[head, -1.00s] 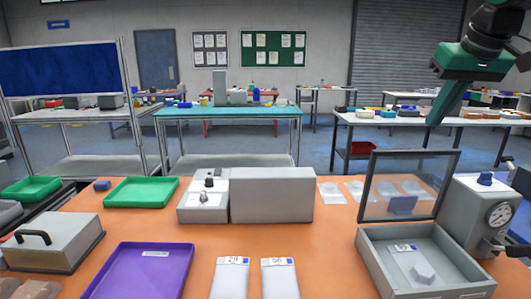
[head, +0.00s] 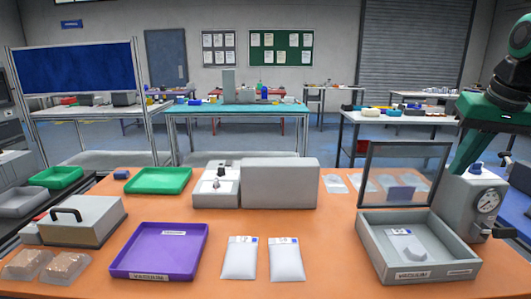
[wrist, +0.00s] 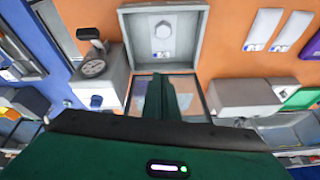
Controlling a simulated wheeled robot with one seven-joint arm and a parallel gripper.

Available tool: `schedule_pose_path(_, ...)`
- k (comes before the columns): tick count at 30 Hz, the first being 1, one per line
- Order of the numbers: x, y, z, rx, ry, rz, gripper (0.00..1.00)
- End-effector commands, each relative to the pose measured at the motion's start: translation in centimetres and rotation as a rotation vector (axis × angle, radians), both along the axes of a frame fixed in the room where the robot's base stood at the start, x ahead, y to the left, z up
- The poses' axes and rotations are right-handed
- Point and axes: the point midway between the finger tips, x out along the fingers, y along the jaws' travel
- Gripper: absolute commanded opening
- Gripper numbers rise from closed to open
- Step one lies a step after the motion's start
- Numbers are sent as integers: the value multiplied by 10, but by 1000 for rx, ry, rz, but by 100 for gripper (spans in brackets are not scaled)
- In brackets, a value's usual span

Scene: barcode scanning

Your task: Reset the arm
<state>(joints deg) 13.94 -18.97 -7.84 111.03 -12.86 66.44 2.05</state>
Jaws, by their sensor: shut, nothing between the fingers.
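A white packet (head: 405,244) with a pale lump lies inside the box. The box also shows in the wrist view (wrist: 136,80), apart from the fingers.
A purple tray (head: 155,253) labelled vacuum and two white packets, one left (head: 240,258) and one right (head: 286,260), lie on the orange table (head: 330,250). A grey device (head: 280,183), green tray (head: 158,181) and handled grey box (head: 80,222) stand behind or left. Clear pouches (head: 335,184) lie near the lid.

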Motion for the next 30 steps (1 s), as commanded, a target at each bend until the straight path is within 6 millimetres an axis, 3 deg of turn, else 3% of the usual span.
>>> schedule_pose_path(5,-44,-6,-59,37,88,-92,0)
schedule_pose_path(12,-142,-7,-165,78,259,-261,0)
schedule_pose_path(15,-176,-5,-196,83,316,-308,0)
schedule_pose_path(21,-211,-2,-224,84,371,-352,0)
schedule_pose_path(30,-213,-2,-226,84,375,-357,0)
